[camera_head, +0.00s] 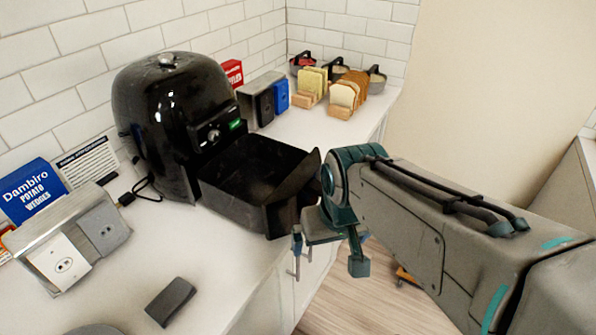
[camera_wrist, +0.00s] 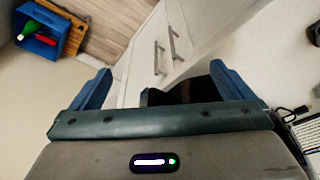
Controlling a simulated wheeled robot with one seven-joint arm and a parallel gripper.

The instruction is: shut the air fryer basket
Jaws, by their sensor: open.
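The black air fryer (camera_head: 170,105) stands on the white counter against the tiled wall. Its basket (camera_head: 240,205) is pulled well out toward the counter's front edge and looks empty. My gripper (camera_head: 328,254) is open beyond the basket's front, pointing downward past the counter edge. In the wrist view my gripper (camera_wrist: 160,88) has its two blue fingers spread wide, with nothing held. A dark part, probably of the basket (camera_wrist: 190,91), shows between the fingers near the right one. I cannot tell whether they touch. The basket's handle is largely hidden by my arm in the head view.
A metal outlet box (camera_head: 75,230) and a dark grey block (camera_head: 170,301) are on the near counter. Cabinet doors with handles (camera_wrist: 160,58) are below; a blue bin (camera_wrist: 40,42) is on the floor.

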